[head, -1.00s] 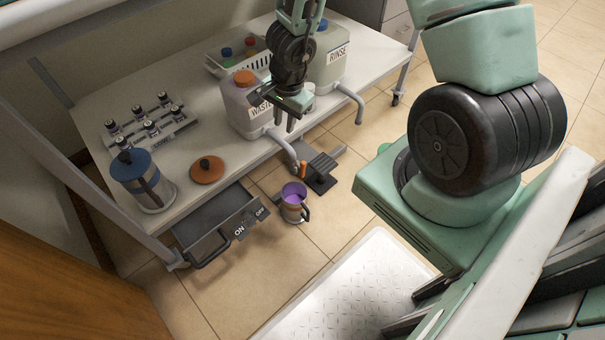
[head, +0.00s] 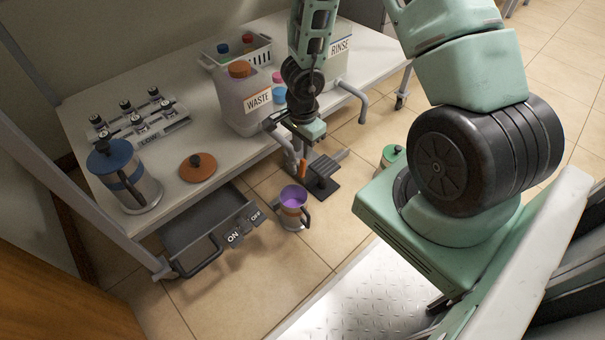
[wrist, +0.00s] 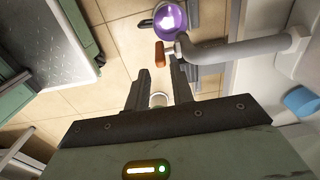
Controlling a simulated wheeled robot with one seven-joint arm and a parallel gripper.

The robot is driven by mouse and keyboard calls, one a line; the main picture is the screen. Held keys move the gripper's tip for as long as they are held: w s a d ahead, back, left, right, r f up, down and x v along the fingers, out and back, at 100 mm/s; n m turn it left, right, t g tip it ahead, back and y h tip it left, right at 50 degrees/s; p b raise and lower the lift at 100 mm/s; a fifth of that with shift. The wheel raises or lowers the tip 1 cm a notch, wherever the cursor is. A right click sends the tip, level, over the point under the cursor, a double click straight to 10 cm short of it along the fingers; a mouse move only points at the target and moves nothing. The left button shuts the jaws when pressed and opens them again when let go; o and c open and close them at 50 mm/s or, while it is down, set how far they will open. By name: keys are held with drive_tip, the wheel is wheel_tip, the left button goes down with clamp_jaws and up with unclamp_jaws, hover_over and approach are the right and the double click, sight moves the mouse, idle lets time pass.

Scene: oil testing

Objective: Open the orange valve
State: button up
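The orange valve (head: 302,169) is a small orange handle at the end of the grey pipe below the WASTE container (head: 243,100). In the wrist view the orange valve (wrist: 160,54) lies just beyond my fingertips, roughly in line with the gap between them. The grey pipe (wrist: 250,48) runs off to its right. My gripper (head: 302,150) is above and close to the valve in the head view. In the wrist view my gripper (wrist: 161,80) is open, its two dark fingers apart and empty. I see no contact with the valve.
A metal pot with purple inside (head: 293,200) stands below the valve, beside a black pedal-like stand (head: 322,172). The table edge, the RINSE container (head: 338,50) and its pipe (head: 352,92) are close to my arm.

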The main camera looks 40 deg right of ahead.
sight(302, 161)
drive_tip(key=shift+f+b, duration=3.35)
drive_tip(key=shift+f, duration=0.65)
clamp_jaws()
